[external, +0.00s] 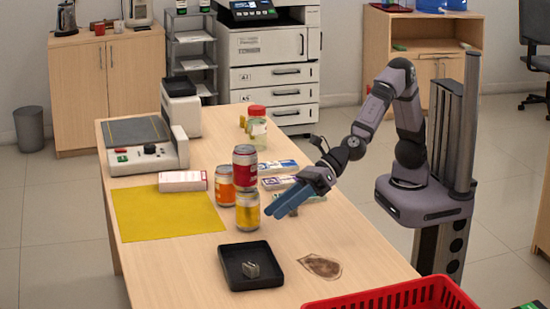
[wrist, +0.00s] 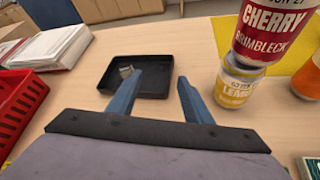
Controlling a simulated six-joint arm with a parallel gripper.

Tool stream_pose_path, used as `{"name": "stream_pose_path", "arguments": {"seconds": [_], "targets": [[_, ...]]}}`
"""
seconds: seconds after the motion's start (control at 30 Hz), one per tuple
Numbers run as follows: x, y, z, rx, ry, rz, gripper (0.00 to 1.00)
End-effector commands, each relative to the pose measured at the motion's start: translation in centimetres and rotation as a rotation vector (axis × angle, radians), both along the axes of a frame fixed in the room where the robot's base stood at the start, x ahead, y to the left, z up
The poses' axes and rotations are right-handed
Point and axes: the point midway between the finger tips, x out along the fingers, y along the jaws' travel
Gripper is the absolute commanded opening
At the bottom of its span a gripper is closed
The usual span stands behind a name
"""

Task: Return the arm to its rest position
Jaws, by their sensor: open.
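My gripper (external: 290,203) hangs over the table, just right of the stacked cans, with its blue fingers pointing down and to the left. In the wrist view my gripper (wrist: 160,88) shows its two blue fingers apart with nothing between them. The yellow can is close to the right finger in the wrist view (wrist: 237,84).
A black tray (external: 232,283) holding a small metallic object (external: 251,270) lies at the front. A red basket (external: 395,299) stands at the near right. A yellow mat (external: 150,215), a scale-like machine (external: 145,145) and a bottle (external: 257,128) are farther back. Table around the brown patch (external: 322,267) is clear.

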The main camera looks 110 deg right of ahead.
Motion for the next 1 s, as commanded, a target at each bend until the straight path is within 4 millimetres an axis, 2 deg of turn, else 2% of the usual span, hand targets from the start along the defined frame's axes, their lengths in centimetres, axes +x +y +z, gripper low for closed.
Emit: {"name": "stream_pose_path", "arguments": {"seconds": [0.03,0.1,0.37,0.47,0.57,0.6,0.67,0.7,0.83,0.9,1.0], "targets": [[-0.1,-1.8,1.9,0.071,0.036,-0.074,0.46],[-0.5,-4.0,3.0,0.179,0.092,-0.181,0.46],[-2.8,-10.6,6.4,0.590,0.268,-0.560,0.46],[-4.5,-14.3,7.0,0.743,0.331,-0.769,0.46],[-7.5,-19.1,6.8,0.893,0.388,-1.059,0.46],[-9.1,-20.9,6.7,0.953,0.407,-1.182,0.46],[-11.7,-23.2,6.6,1.047,0.430,-1.376,0.46],[-13.7,-24.5,6.5,1.106,0.443,-1.508,0.46],[-20.0,-27.0,6.6,1.274,0.466,-1.909,0.46],[-22.9,-27.4,6.8,1.345,0.470,-2.097,0.46],[-26.2,-27.3,7.2,1.423,0.467,-2.315,0.46]]}}
